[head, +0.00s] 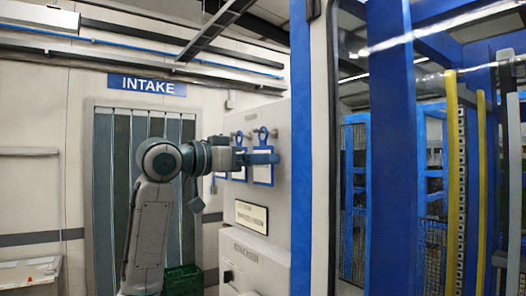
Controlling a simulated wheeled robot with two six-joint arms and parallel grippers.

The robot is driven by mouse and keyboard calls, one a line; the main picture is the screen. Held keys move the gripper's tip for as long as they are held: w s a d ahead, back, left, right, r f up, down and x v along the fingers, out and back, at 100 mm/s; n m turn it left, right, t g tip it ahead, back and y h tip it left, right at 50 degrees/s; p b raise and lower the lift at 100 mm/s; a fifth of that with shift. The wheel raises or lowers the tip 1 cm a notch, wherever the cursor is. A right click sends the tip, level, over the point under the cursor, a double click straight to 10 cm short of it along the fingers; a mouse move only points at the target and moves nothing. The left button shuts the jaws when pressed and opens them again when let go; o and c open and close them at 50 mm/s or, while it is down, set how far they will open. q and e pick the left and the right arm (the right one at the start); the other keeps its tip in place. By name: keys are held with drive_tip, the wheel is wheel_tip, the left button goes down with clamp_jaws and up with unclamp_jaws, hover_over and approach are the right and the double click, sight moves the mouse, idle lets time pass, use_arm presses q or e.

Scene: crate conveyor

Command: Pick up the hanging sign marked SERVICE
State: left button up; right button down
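Blue-framed signs with white faces hang from pegs on the side of the light grey cabinet (273,205) marked STACKER. One sign (263,175) hangs nearest to me, with a blue loop at its top. Another sign (239,174) hangs just left of it, and is partly hidden by my arm. Their lettering is too small to read, so I cannot tell which is marked SERVICE. My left gripper (262,158) is in front of the nearest sign and overlaps it. I cannot tell whether its fingers are open, or whether they touch the sign. My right gripper is not in view.
A blue INTAKE sign (147,85) is above a grey strip curtain (112,160). A green crate (183,280) stands low beside the cabinet. A blue post (301,150) and glazed machine frame (390,150) close off the right. A small shelf (30,272) is at left.

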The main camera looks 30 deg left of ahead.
use_arm(q)
drive_tip(key=shift+w+d, duration=0.35)
drive_tip(key=shift+w, duration=0.3)
drive_tip(key=shift+s+a, duration=0.1)
drive_tip(key=c, duration=1.1)
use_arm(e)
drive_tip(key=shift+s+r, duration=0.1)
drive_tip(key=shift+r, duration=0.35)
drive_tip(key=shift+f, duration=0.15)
